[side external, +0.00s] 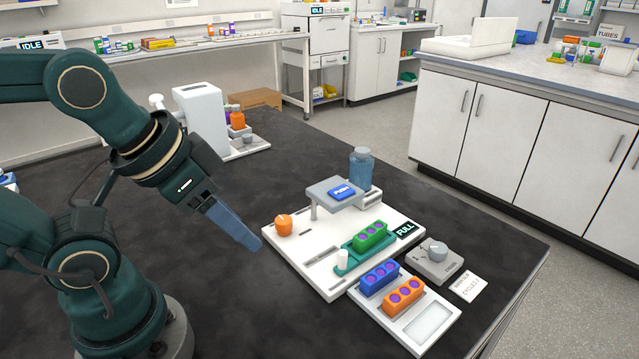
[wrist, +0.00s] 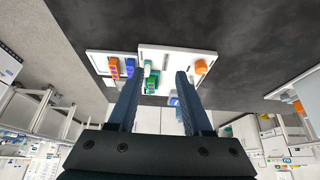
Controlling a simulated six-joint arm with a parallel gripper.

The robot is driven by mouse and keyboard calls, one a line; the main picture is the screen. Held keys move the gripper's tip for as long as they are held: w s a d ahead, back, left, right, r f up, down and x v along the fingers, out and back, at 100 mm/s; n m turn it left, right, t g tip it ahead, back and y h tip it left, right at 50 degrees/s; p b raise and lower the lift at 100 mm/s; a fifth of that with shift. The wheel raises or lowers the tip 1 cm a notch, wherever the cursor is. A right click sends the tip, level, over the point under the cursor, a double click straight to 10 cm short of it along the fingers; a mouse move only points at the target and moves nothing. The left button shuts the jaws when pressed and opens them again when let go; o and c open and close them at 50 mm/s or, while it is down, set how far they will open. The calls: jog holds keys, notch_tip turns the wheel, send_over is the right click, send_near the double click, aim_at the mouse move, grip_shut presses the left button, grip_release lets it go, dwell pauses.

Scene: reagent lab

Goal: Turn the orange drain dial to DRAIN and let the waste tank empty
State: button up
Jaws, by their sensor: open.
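The orange drain dial (side external: 284,225) sits at the left corner of a white station board (side external: 310,262) in the side view. It also shows in the wrist view (wrist: 201,66), just right of the right finger. My gripper (side external: 254,245) is open and empty, left of the board and apart from the dial. Its two blue fingers (wrist: 158,72) show in the wrist view. A black sign (side external: 405,229) on the board reads FULL. A blue-tinted tank or bottle (side external: 361,170) stands at the back of the board. The dial's exact setting is too small to read.
A blue PUSH button (side external: 342,192) is on a raised grey platform. A green rack (side external: 370,235) stands on the board; blue (side external: 380,276) and orange (side external: 404,295) racks sit on a tray in front. A grey knob box (side external: 434,262) is to the right.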

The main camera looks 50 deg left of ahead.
jog(key=o, duration=0.4)
jog(key=shift+c, duration=0.2)
jog(key=n+g, duration=0.5)
jog(key=n, duration=0.8)
send_over(283, 219)
notch_tip(283, 219, down, 7)
jog(key=shift+d, duration=0.1)
jog(key=shift+s+f, duration=0.15)
jog(key=shift+f, duration=2.45)
